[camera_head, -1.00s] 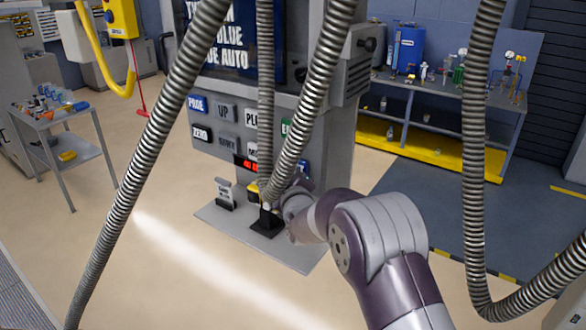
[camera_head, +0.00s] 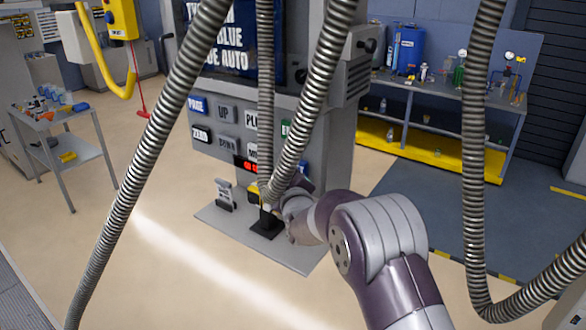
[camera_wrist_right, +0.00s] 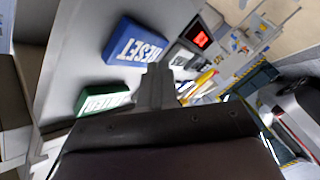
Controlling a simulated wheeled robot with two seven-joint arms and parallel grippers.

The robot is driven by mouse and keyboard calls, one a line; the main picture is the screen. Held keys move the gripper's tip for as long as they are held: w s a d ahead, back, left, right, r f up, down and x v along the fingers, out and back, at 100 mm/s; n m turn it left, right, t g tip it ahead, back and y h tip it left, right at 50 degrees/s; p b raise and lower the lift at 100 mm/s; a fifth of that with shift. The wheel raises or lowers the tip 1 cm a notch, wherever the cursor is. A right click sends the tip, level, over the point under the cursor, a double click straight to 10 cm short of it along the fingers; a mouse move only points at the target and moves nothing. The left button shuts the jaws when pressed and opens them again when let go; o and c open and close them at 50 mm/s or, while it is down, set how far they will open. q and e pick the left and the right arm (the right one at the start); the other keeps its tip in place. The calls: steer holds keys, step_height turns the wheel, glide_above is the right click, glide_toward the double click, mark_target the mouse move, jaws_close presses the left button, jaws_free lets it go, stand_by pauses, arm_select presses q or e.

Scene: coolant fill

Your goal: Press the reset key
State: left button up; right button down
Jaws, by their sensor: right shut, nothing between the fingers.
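The reset key is a blue block with white lettering (camera_wrist_right: 137,42) on the grey panel, in the upper left of the right wrist view. My right gripper (camera_wrist_right: 157,76) is shut and empty. Its fingertips appear just below and to the right of the key; I cannot tell whether they touch it. In the head view my right arm (camera_head: 380,240) reaches in from the lower right to the machine, its gripper partly hidden by its wrist and a hose. I cannot make out the reset key there. My left gripper is not in view.
A green key (camera_wrist_right: 102,100) sits beside the reset key, and a red-lit display (camera_wrist_right: 201,39) is on its other side. Ribbed hoses (camera_head: 318,80) hang before the machine panel (camera_head: 215,128). A workbench (camera_head: 440,90) stands back right, a cart (camera_head: 75,125) at left.

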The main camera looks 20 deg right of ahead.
steer(key=shift+w+d+f, duration=0.1)
stand_by(0.8)
steer(key=shift+w+d+b, duration=0.2)
steer(key=shift+d+b, duration=0.05)
steer(key=shift+b, duration=0.1)
steer(key=shift+w+d, duration=0.3)
steer(key=shift+d, duration=0.1)
stand_by(0.7)
stand_by(0.3)
steer(key=shift+s+a+b, duration=0.55)
steer(key=shift+s+a, duration=0.05)
steer(key=shift+a, duration=0.1)
